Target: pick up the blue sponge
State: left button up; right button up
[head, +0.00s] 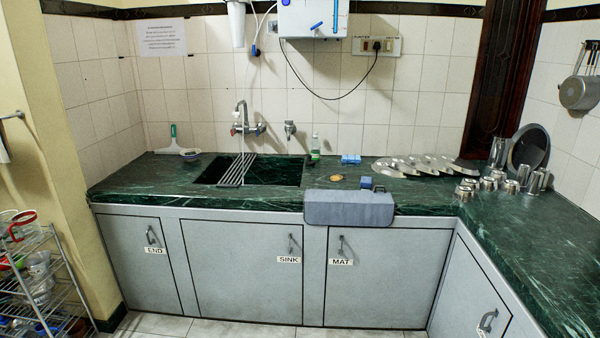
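A bright blue block that looks like the blue sponge (351,159) lies on the green marble counter (425,194) near the back wall, right of the sink. A smaller, darker blue block (366,182) sits nearer the front, just behind the grey mat. I cannot tell for certain which of the two is the sponge. Neither of my grippers is in view.
The grey mat (348,208) hangs over the counter's front edge. A sink (280,172) with a rack is left of the blue blocks. A bottle (315,148), a yellowish item (337,178) and several metal lids (398,168) lie around them. Steel cups (488,184) stand at right.

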aim_at(366, 181)
jog(key=i, duration=2)
